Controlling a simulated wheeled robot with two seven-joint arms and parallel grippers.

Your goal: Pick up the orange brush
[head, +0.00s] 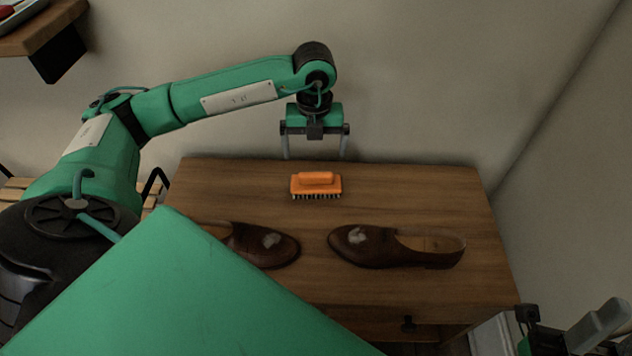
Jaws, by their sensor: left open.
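The orange brush (316,185) lies on the wooden table (420,200), towards its back edge, with its dark bristles down and its raised grip on top. My left gripper (316,156) is open and empty, pointing down. In the picture it is just above the brush and its two grey fingers stand apart, wider than the brush's grip. It does not appear to touch the brush. Part of what seems to be my right arm's end (530,325) shows at the bottom right corner, cut off by the frame edge.
Two brown shoes with pale smudges stand in front of the brush: the left shoe (272,247), partly hidden by my green body, and the right shoe (385,247). The wall (420,90) is close behind the table. A wooden shelf (40,32) is at the upper left.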

